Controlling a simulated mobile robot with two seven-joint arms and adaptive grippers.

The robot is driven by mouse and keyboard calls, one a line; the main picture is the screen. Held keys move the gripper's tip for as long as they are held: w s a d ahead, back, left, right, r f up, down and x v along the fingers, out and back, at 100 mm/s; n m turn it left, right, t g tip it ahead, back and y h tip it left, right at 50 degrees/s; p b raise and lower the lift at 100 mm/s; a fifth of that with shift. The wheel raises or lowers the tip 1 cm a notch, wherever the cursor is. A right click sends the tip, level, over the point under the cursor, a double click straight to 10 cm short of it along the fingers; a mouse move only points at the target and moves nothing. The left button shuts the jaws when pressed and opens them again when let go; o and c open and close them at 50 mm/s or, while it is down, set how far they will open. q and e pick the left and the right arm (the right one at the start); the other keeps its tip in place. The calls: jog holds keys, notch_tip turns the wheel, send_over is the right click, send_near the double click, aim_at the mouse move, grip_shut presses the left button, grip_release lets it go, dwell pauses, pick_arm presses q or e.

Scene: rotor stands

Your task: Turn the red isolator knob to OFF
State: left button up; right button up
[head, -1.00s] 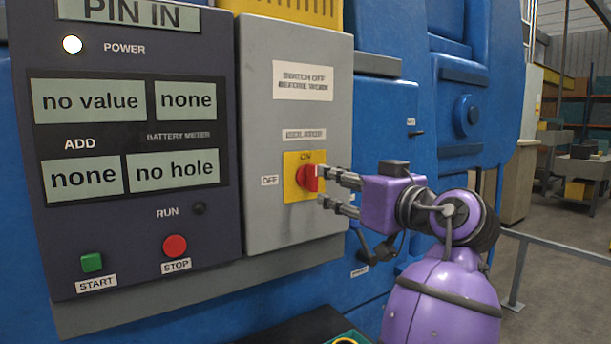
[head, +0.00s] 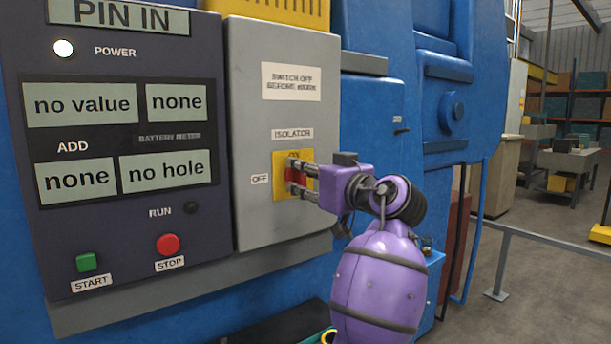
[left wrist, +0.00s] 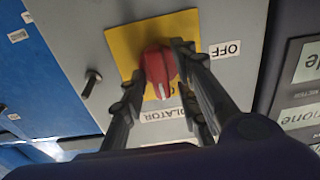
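The red isolator knob (head: 293,180) sits on a yellow plate (head: 279,160) on the grey isolator box. It also shows in the left wrist view (left wrist: 156,66); its white pointer mark lies toward the plate edge by the ISOLATOR label, the ON side. The OFF label (head: 260,179) is left of the plate in the head view, and right of it in the left wrist view (left wrist: 225,48). My left gripper (head: 293,175) is open, its fingers on either side of the knob. Whether both fingers touch it, I cannot tell. My right gripper is not in view.
A dark control panel (head: 125,217) with displays, a green START button (head: 86,262) and a red STOP button (head: 168,244) is left of the box. A small dark handle (left wrist: 91,83) sticks out beside the plate. A grey rail (head: 555,249) stands at the right.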

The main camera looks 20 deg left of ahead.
pick_arm(q)
grip_shut()
jog(key=shift+f, duration=0.1)
